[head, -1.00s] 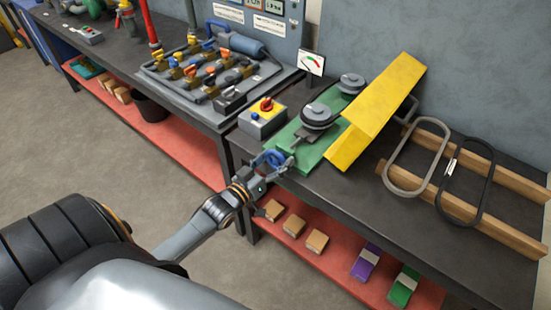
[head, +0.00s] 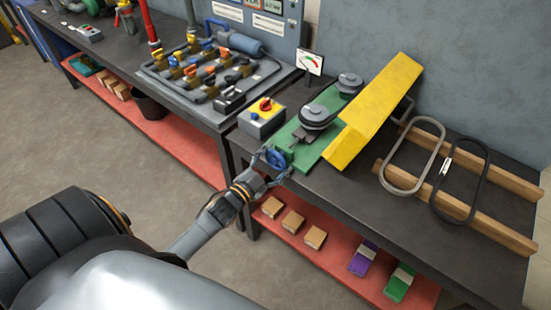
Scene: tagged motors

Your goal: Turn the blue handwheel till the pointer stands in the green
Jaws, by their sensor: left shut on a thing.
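The blue handwheel (head: 275,159) sits at the near end of the green belt-drive base, at the front of the bench. My left gripper (head: 275,164) reaches it from the front left, one finger at each side of the wheel, and is shut on it. The fingers hide part of the rim. The gauge (head: 310,61) stands behind the green base (head: 314,151), a white dial with red and green marks. Its pointer is too small to read for sure. My right gripper is not in view.
A yellow guard (head: 375,115) leans over the right of the green base. A grey switch box (head: 261,120) with a red knob stands close left of the wheel. Two belt loops lie on wooden rails (head: 505,235) at right. Boxes sit on the red shelf (head: 340,265) below.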

